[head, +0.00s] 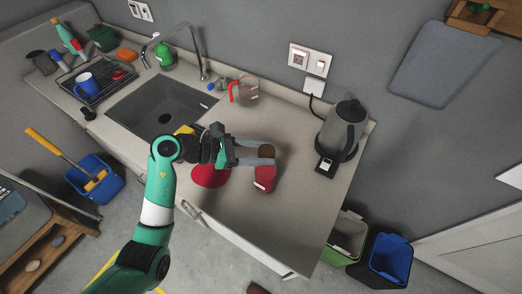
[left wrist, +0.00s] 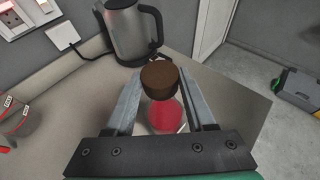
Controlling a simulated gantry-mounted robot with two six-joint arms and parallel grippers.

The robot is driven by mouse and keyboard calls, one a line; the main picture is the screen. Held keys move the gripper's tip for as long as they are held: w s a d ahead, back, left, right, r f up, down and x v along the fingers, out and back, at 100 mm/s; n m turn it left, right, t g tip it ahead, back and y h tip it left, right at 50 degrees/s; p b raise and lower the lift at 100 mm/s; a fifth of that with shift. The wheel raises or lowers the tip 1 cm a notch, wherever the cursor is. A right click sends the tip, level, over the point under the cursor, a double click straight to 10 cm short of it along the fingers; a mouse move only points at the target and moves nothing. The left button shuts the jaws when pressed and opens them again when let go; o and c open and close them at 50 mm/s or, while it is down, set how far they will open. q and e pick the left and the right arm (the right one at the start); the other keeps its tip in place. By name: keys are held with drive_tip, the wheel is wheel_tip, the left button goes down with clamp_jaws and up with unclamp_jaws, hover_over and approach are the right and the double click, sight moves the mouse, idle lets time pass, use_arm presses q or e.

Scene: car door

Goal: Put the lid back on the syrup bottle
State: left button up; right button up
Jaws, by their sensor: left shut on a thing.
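My left gripper (head: 266,155) reaches over the right part of the counter. Its fingers are shut on a brown round lid (head: 266,151), held at the fingertips. The lid also shows between the fingertips in the left wrist view (left wrist: 160,80). The red syrup bottle (head: 265,178) stands on the counter just below the lid in the head view. Its red body also shows between the fingers in the left wrist view (left wrist: 165,117). The bottle's top is hidden, so I cannot tell whether lid and bottle touch. My right gripper is not in view.
A kettle (head: 342,130) stands to the right near the wall. A measuring jug (head: 245,91) is behind, next to the sink (head: 160,108). A red round item (head: 210,176) lies left of the bottle, partly under my arm. The counter's front right is clear.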

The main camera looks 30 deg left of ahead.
use_arm(q)
drive_tip(key=o, duration=1.4)
drive_tip(key=shift+o, duration=0.7)
drive_tip(key=shift+r, duration=0.1)
drive_tip(key=shift+r+p, duration=3.15)
drive_tip(key=shift+r, duration=0.3)
